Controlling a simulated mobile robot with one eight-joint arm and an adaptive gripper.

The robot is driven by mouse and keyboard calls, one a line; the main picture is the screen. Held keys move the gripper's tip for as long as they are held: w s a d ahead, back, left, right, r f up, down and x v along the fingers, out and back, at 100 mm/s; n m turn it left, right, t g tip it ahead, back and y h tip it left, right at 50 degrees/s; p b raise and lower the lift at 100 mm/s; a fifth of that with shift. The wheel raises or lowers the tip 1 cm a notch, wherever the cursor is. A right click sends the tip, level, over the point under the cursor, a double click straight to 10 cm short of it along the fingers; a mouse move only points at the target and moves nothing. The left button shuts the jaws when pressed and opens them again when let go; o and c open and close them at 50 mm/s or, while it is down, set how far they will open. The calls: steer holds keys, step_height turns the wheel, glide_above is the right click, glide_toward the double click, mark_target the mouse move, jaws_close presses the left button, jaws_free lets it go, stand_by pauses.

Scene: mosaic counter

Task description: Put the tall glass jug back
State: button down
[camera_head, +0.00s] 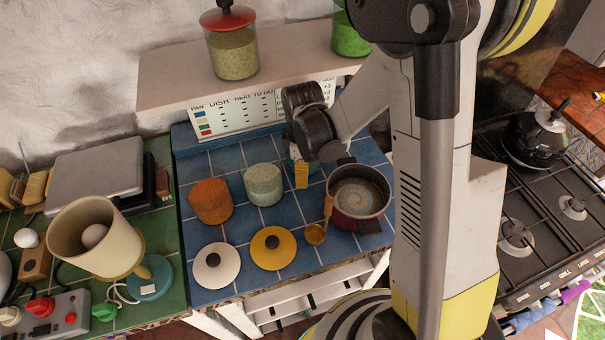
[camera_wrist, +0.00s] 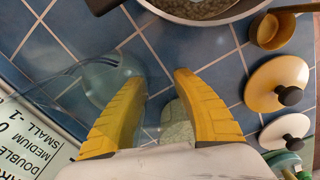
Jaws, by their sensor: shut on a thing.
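The tall glass jug (camera_wrist: 108,78) is clear and hard to make out against the blue tiles. In the wrist view its see-through body lies between and left of the two yellow fingers. My gripper (camera_wrist: 158,88) is shut on it; where the fingers touch the glass is hard to see. In the head view my gripper (camera_head: 301,176) is low over the back right of the blue tiled counter (camera_head: 222,262), left of the pot. There the jug is mostly hidden behind my wrist, and I cannot tell whether its base touches the tiles.
A dark red pot (camera_head: 359,196) stands close right, with a brass ladle (camera_head: 316,234) beside it. A pale green jar (camera_head: 263,184) and an orange jar (camera_head: 211,201) stand left. White (camera_head: 216,266) and yellow (camera_head: 272,248) lids lie in front. A shelf (camera_head: 180,101) with jars overhangs behind.

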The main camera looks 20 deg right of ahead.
steer(key=shift+s, duration=0.1)
steer(key=shift+f, duration=0.1)
steer(key=c, duration=1)
jaws_free()
steer(key=r+p, duration=0.1)
steer(key=r, duration=0.5)
steer(key=r+p, duration=0.2)
steer(key=r, duration=0.4)
steer(key=shift+s+a+r, duration=0.1)
steer(key=shift+s+r, duration=0.1)
steer(key=shift+r, duration=0.05)
steer(key=s+d+r+m+t, duration=0.1)
steer(key=s+r+m+t, duration=0.5)
steer(key=s+r+m, duration=0.5)
steer(key=shift+s+d+r+m+t, duration=0.35)
steer(key=shift+s+m, duration=0.4)
steer(key=shift+m, duration=0.45)
